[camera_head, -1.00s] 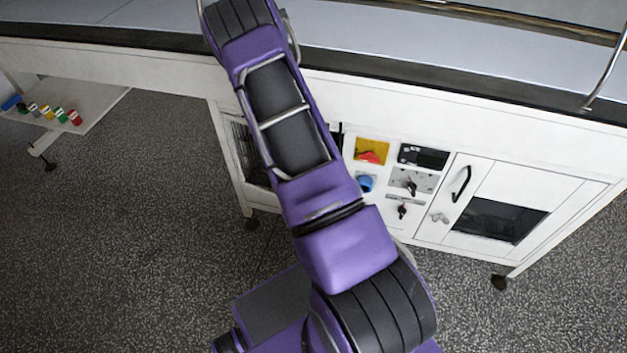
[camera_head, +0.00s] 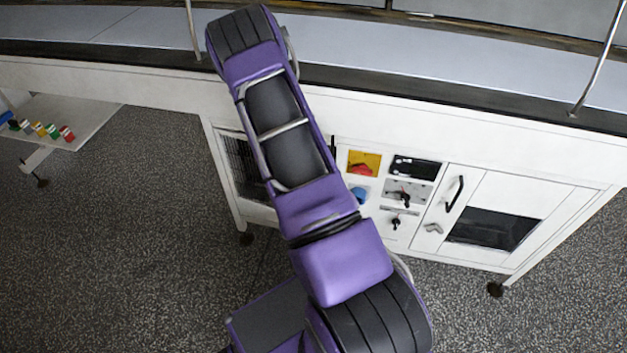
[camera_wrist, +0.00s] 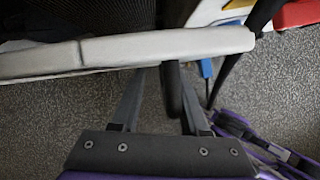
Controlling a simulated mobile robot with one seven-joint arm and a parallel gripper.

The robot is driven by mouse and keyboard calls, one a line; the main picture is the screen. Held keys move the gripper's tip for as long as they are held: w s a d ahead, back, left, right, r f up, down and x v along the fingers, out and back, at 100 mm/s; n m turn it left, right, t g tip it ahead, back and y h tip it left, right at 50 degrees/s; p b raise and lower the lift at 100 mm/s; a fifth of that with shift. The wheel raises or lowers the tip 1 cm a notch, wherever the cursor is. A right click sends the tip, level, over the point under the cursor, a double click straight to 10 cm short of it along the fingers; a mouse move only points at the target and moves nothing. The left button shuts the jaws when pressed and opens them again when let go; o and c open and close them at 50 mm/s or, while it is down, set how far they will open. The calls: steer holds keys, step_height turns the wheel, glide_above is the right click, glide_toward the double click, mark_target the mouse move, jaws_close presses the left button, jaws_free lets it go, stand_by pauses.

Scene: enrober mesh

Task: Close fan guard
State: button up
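The fan guard is a dark mesh panel (camera_head: 245,165) in a white frame, low on the left of the white cabinet in the head view; my arm covers its right part. In the wrist view, dark mesh (camera_wrist: 95,18) fills the upper left, with a pale frame bar (camera_wrist: 120,53) along its near side. My gripper (camera_wrist: 163,82) is just below this bar, its two fingers apart. A black bar-like part (camera_wrist: 172,92) shows between the fingers; I cannot tell whether they touch it. In the head view my gripper is hidden behind my arm.
Right of the guard are a red switch on a yellow plate (camera_head: 363,163), a blue knob (camera_head: 359,195), key switches (camera_head: 403,195) and a door with a black handle (camera_head: 454,193). A conveyor (camera_head: 450,50) runs above. A low shelf (camera_head: 85,120) stands left. Open floor (camera_head: 120,240) lies in front.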

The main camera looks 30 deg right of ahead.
steer(key=shift+s+d, duration=0.1)
steer(key=shift+s, duration=0.05)
steer(key=shift+r, duration=0.45)
steer(key=p+v, duration=0.5)
steer(key=v, duration=1.1)
steer(key=shift+r, duration=0.25)
